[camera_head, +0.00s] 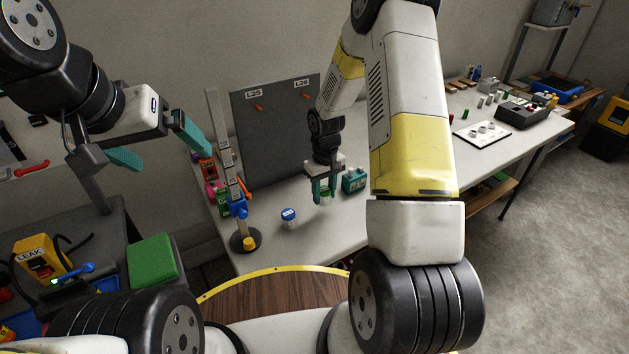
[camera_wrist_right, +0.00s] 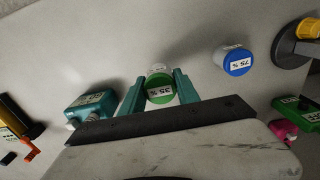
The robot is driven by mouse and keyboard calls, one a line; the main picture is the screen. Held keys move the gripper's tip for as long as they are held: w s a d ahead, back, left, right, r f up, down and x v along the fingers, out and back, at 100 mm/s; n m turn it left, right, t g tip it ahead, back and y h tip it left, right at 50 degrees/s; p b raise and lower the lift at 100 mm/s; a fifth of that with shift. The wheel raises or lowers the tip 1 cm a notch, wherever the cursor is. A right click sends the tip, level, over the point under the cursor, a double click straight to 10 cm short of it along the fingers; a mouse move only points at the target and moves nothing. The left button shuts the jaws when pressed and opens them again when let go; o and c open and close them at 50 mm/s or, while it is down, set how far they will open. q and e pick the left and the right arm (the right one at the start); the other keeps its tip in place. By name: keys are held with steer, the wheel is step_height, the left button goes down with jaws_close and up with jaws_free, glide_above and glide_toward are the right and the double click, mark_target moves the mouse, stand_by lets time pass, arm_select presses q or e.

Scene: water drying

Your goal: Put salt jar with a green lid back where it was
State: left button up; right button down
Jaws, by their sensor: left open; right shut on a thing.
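The salt jar with a green lid (camera_wrist_right: 160,88) is between the teal fingers of my right gripper (camera_wrist_right: 160,92) in the right wrist view. Its lid carries a "35 %" label. In the head view my right gripper (camera_head: 325,190) points down over the white table, shut on the jar (camera_head: 326,194), which is mostly hidden by the fingers. I cannot tell whether the jar touches the table. My left gripper (camera_head: 155,148) is open and empty, raised at the left, away from the jar.
A blue-lidded jar (camera_head: 288,218) stands left of the right gripper, and a teal bottle-like box (camera_head: 354,180) stands close on its right. A stand (camera_head: 246,240) with a tall post is further left. A grey panel (camera_head: 275,125) rises behind. Clear white table lies in front.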

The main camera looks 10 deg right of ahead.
mark_target(323, 209)
steer(key=shift+w, duration=0.45)
steer(key=shift+f, duration=1.8)
steer(key=shift+f, duration=0.15)
steer(key=c, duration=0.9)
jaws_free()
